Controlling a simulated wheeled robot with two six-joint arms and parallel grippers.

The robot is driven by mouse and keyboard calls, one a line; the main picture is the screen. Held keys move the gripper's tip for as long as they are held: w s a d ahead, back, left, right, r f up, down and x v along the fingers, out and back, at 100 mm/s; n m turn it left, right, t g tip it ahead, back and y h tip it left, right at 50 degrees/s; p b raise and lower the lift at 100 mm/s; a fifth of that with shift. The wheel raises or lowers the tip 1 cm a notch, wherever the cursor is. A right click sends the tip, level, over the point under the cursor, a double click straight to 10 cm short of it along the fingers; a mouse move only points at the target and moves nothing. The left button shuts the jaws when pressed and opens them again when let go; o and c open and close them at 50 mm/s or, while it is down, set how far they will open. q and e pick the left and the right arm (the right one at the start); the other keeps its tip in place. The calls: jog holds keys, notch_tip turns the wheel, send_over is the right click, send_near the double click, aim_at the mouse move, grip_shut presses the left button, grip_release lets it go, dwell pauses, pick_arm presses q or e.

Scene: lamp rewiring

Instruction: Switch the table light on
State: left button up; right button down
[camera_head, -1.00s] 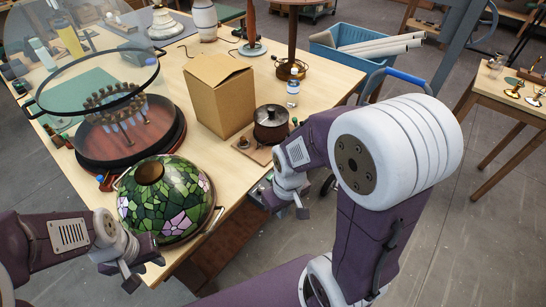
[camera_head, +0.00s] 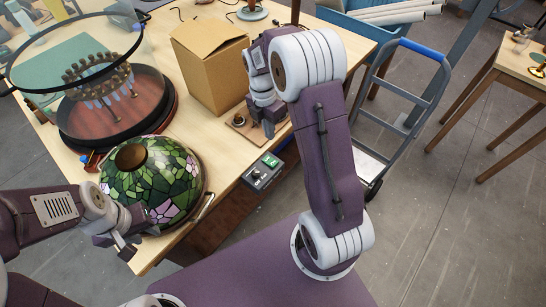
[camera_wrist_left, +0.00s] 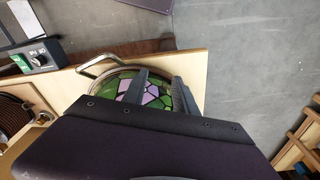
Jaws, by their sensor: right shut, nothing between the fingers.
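A stained-glass shade (camera_head: 155,180) in green and pink sits near the table's front left edge; part of it shows in the left wrist view (camera_wrist_left: 155,92). A grey control box (camera_head: 262,173) with a green switch is at the table's front edge, and it also shows in the left wrist view (camera_wrist_left: 38,60). My left gripper (camera_head: 126,250) is beside the shade's near side, its two fingers apart with nothing visible between them. My right gripper (camera_head: 268,128) is shut and empty, above the small wooden board (camera_head: 243,128), behind the control box. The right arm hides the dark pot.
A cardboard box (camera_head: 208,65) stands behind the board. A round glass-topped stand (camera_head: 115,115) is at the left. A hand truck (camera_head: 400,110) and a blue bin (camera_head: 355,25) stand beyond the table's right side.

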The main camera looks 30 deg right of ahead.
aim_at(275, 163)
jog(key=shift+d+n, duration=0.1)
jog(key=shift+n, duration=0.2)
jog(key=shift+w+f, duration=0.1)
jog(key=shift+f, duration=0.05)
jog(key=f, duration=0.4)
jog(key=s+f, duration=0.1)
jog(key=f, duration=0.4)
jog(key=f+p, duration=0.1)
jog(key=f, duration=0.3)
jog(key=shift+s+d+f, duration=0.3)
jog(key=shift+d+f, duration=0.05)
jog(key=shift+f, duration=0.05)
jog(key=shift+s+f, duration=0.15)
jog(key=shift+f, duration=0.05)
jog(key=shift+w+a+r+p, duration=0.15)
jog(key=shift+w, duration=0.25)
jog(key=shift+w+a+r+p, duration=0.1)
jog(key=shift+w+r+p, duration=0.05)
jog(key=shift+w, duration=0.2)
